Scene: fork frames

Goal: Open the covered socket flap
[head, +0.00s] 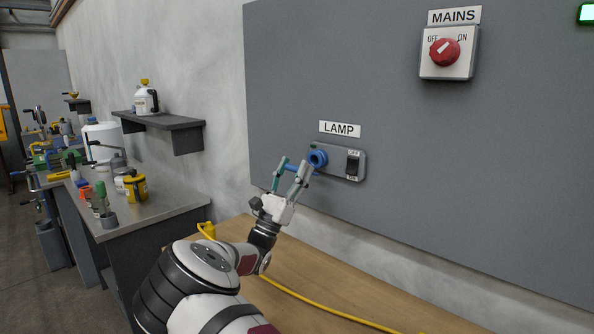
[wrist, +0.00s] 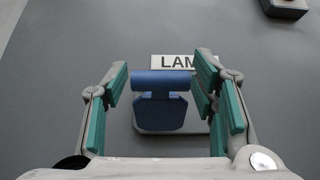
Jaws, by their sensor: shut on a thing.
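The blue flap (wrist: 158,111) lies between my fingers in the wrist view, with a rounded bar along its top. In the head view, a blue piece (head: 292,168) shows between my fingertips, left of the blue round socket (head: 317,157) on the grey LAMP plate (head: 333,172). My gripper (head: 290,167) is shut on the flap, with teal-padded fingers on either side; it also shows in the wrist view (wrist: 160,88). The finger contact is hard to see. The flap hides the socket in the wrist view, so I cannot tell its exact angle.
A dark switch (head: 352,163) sits right of the socket, under the LAMP label (head: 340,129). The MAINS box (head: 447,52) with a red knob is higher on the grey panel (head: 400,140). A yellow cable (head: 320,309) lies on the wooden bench (head: 285,297) below.

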